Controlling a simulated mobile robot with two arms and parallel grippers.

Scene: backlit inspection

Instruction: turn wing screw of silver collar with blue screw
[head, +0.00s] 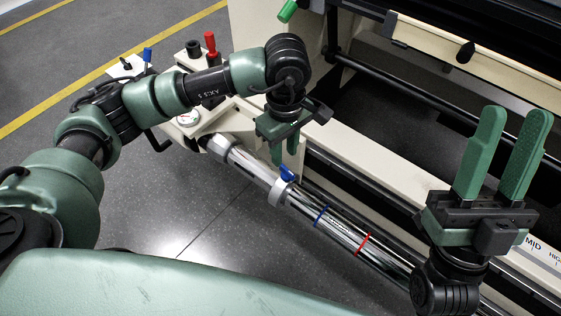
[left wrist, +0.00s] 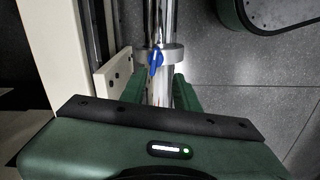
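The silver collar (head: 275,194) sits around a shiny tube (head: 302,203) in the head view. Its blue wing screw (head: 287,173) stands up from its top. In the left wrist view the collar (left wrist: 176,54) crosses the tube, with the blue wing screw (left wrist: 156,60) on its near side. My left gripper (head: 284,160) is just above and beside the screw, fingers pointing down. In the left wrist view its fingers (left wrist: 158,82) are apart, one on each side of the tube, with nothing clasped. My right gripper (head: 514,112) is open, empty and pointing up at the right.
The tube carries a blue ring (head: 321,217) and a red ring (head: 362,244). A cream machine frame (head: 345,145) runs close behind it. A red knob (head: 210,42) and a gauge (head: 187,118) are at the upper left. The floor in front of the tube is clear.

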